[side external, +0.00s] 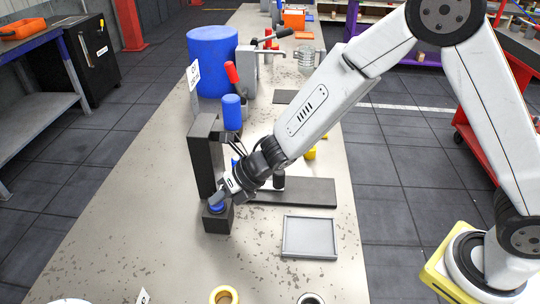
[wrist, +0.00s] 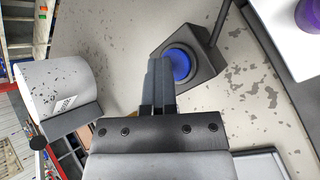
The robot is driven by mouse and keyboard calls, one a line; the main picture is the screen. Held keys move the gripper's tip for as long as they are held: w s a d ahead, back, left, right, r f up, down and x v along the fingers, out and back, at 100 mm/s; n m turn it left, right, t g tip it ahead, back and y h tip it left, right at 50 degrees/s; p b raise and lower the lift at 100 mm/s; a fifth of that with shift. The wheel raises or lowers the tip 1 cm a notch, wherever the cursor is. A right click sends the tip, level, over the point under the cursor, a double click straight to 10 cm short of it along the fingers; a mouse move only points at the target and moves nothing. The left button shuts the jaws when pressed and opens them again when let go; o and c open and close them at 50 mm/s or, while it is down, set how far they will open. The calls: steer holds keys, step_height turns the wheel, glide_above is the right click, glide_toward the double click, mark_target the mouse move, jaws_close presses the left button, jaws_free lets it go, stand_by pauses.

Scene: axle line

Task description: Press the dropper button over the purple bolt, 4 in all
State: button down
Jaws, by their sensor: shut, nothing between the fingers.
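The dropper button (side external: 216,208) is a round blue cap on a dark box at the near end of the dropper (side external: 205,160), a dark grey upright. The button also shows in the wrist view (wrist: 180,66), partly covered by my fingers. My gripper (side external: 217,198) is shut and empty, its tips pointing down at the button. I cannot tell whether they touch it or whether it is pressed. A purple round piece (wrist: 310,15), perhaps the bolt, is cut off at the wrist view's top right corner, over a white surface. My arm hides that area in the side view.
A dark flat track (side external: 300,191) runs right from the dropper. An empty grey tray (side external: 310,237) lies in front of it. A large blue drum (side external: 212,62) and a blue cylinder (side external: 232,112) stand behind. A yellow ring (side external: 224,295) lies at the near edge.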

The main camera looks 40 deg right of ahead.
mark_target(221, 204)
steer(key=shift+w+d+r, duration=0.1)
steer(key=shift+d+r, duration=0.1)
steer(key=shift+r, duration=0.75)
steer(key=shift+a+r, duration=0.1)
steer(key=shift+r, duration=2.45)
